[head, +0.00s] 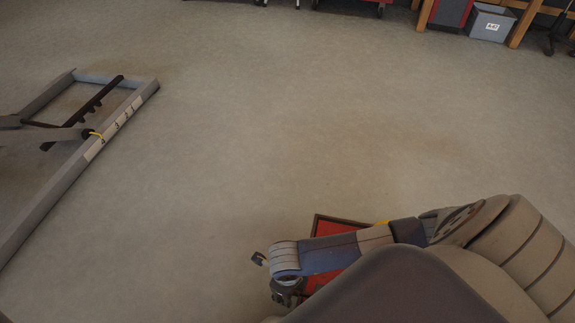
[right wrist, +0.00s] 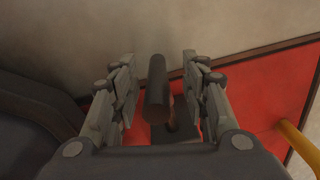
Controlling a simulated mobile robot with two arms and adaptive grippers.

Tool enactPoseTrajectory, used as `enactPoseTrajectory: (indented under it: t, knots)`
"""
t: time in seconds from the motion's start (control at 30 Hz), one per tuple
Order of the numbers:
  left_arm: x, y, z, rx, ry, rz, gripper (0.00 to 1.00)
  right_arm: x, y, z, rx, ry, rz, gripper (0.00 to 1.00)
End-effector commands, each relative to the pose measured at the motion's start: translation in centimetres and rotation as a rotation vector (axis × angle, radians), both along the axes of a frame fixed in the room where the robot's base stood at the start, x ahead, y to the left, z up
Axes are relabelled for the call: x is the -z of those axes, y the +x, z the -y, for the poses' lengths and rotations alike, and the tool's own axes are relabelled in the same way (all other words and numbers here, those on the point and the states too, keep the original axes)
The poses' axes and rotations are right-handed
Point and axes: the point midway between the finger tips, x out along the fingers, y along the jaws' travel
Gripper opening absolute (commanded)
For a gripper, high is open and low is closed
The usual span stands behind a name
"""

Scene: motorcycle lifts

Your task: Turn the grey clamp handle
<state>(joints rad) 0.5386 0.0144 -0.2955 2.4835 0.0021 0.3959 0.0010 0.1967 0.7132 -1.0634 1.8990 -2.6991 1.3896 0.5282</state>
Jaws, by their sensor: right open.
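The grey clamp handle (right wrist: 157,92) shows in the right wrist view as a dark grey, rounded bar in the middle, above a red surface. My right gripper (right wrist: 160,76) is open, with one finger on each side of the handle and a visible gap on both sides. In the head view my right gripper (head: 287,291) is small and partly hidden by my arm, at the lower middle. I cannot make out the handle clearly there. My left gripper is not in view.
A red panel with a dark edge (head: 334,226) lies partly hidden under my right arm. A yellow bar (right wrist: 298,143) stands right of the gripper. A grey lift frame (head: 122,118) is at the left. A grey bin (head: 491,22) is at the back right. The middle floor is clear.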

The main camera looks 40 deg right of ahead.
Motion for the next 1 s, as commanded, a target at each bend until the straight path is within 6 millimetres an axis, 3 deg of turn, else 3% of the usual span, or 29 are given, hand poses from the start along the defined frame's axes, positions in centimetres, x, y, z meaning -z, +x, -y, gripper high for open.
enactPoseTrajectory:
  t: [0.03, 0.2, 0.23, 0.67, 1.0]
  knots:
    - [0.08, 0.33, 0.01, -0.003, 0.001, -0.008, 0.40, 0.00, -0.01, 0.00, 0.000, 0.000, 0.000, 0.42]
    - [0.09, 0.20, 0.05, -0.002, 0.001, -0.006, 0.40, -0.01, -0.01, 0.00, 0.000, 0.000, 0.000, 0.03]
    - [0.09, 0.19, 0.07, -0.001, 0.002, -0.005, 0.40, -0.01, -0.01, 0.00, 0.000, 0.000, 0.000, 0.00]
    - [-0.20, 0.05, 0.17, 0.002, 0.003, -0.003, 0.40, -0.08, 0.04, 0.18, 0.004, 0.040, -0.036, 0.00]
    - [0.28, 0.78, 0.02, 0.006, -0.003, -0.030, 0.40, 0.07, 0.29, 0.43, 0.009, 0.221, -0.191, 0.00]
